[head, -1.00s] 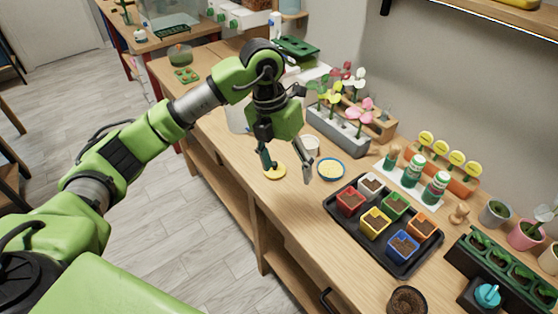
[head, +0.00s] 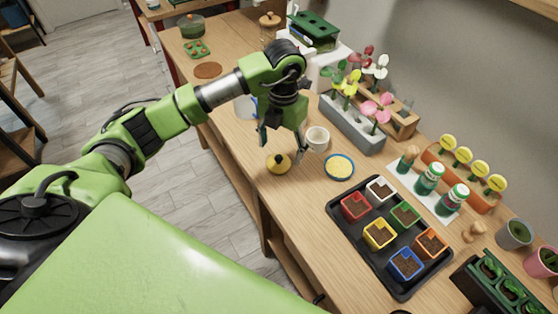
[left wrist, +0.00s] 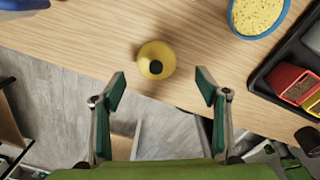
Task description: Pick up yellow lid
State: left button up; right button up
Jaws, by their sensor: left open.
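The yellow lid (head: 278,163) is round with a dark knob on top. It lies on the wooden table near its left edge in the head view. In the left wrist view the lid (left wrist: 150,52) sits just beyond the fingertips, roughly midway between them. My left gripper (head: 281,147) is open and empty, above and close to the lid. Its two spread fingers (left wrist: 161,88) show in the left wrist view with nothing between them. My right gripper is not in view.
A white cup (head: 317,139) and a blue-rimmed dish of yellow grains (head: 339,167) stand close to the lid on the right. A black tray (head: 400,293) with several coloured pots lies further right. The table in front of the lid is clear.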

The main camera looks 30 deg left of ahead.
aim_at(279, 157)
pick_arm(q)
jog(key=shift+s+a+f+p, duration=0.1)
jog(key=shift+a+f+p, duration=0.15)
jog(key=shift+f+p, duration=0.6)
notch_tip(279, 157, down, 3)
jog(key=shift+a+r, duration=0.1)
jog(key=shift+r, duration=0.05)
jog(key=shift+f, duration=0.25)
jog(key=c, duration=0.9)
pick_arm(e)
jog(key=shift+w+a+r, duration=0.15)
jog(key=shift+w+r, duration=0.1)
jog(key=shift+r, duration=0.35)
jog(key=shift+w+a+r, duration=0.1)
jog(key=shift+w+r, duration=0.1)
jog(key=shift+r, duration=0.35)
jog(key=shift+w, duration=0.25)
